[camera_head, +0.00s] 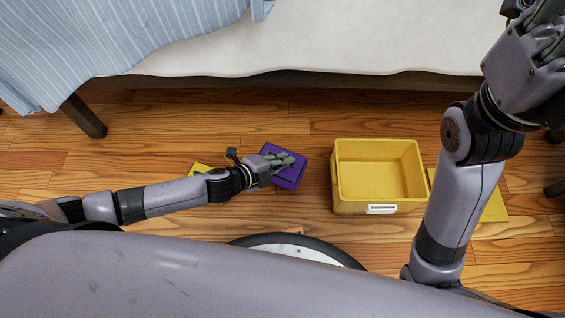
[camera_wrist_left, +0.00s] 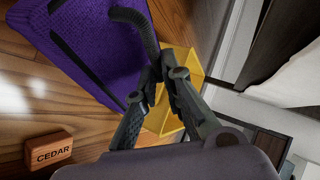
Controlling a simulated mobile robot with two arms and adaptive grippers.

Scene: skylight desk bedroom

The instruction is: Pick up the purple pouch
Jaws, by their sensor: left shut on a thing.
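The purple pouch (camera_head: 290,179) is near the floor, left of the yellow bin, under my left gripper (camera_head: 281,160). In the left wrist view the pouch (camera_wrist_left: 80,30) fills the upper left, with dark straps across it and a dark curved handle. My left gripper (camera_wrist_left: 165,72) is shut there at the end of the handle, at the pouch's edge. I cannot tell whether the pouch is clear of the floor. My right gripper (camera_head: 540,45) is at the upper right, partly cut off by the frame edge, away from the pouch.
An open, empty-looking yellow bin (camera_head: 342,206) with a white label stands right of the pouch. Flat yellow pieces lie left of the pouch (camera_head: 199,168) and under my right arm (camera_head: 494,210). A CEDAR block (camera_wrist_left: 50,151) lies on the wooden floor. The bed (camera_head: 330,45) borders the back.

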